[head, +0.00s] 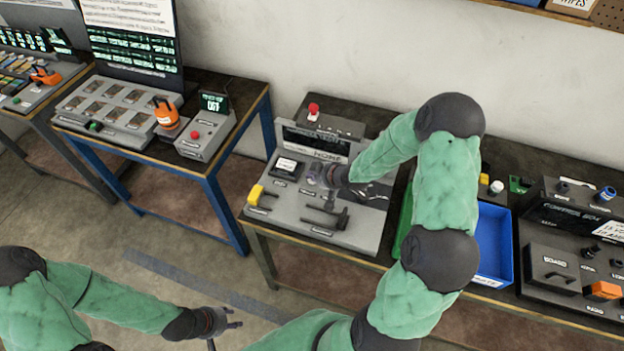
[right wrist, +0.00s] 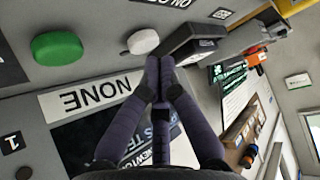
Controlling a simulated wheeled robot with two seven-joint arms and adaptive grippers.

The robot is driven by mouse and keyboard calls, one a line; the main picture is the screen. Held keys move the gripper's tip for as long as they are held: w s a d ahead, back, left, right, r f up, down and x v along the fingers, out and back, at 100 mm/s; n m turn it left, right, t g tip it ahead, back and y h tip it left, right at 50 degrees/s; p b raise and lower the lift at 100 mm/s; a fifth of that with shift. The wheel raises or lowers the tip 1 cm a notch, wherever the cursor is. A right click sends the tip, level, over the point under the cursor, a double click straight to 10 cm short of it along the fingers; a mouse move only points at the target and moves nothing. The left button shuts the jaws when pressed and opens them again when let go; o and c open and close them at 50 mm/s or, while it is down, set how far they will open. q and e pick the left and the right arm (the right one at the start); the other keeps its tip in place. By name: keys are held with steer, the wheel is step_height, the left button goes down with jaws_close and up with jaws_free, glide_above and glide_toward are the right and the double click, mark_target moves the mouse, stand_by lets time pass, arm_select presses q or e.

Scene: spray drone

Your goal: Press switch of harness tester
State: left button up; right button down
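The grey panel station (head: 365,235) under my right arm carries a sign board with a display, a yellow-handled tool (head: 257,195) and dark tools. I cannot tell for sure that it is the harness tester. My right gripper (head: 318,176) is over this panel, near its sign. In the right wrist view, its fingertips (right wrist: 160,62) are together, with nothing seen between them. They are by a white round button (right wrist: 143,41) and a dark box (right wrist: 192,40); contact cannot be told. A green round button (right wrist: 57,47) is further left. My left gripper (head: 226,334) is open and empty over the floor.
A red button (head: 313,110) sits on a box behind the panel. A blue bin (head: 493,245) and a dark connector station (head: 570,235) stand right. A separate bench at left holds a grey box with a red button (head: 205,135) and an orange tool (head: 166,113).

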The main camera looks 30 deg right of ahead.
steer(key=shift+f, duration=0.45)
steer(key=shift+f+b, duration=0.15)
steer(key=shift+b, duration=0.25)
steer(key=shift+r, duration=0.2)
steer(key=shift+r+p, duration=0.45)
steer(key=shift+p, duration=0.15)
step_height(320, 180, up, 6)
steer(key=p, duration=0.5)
stand_by(0.4)
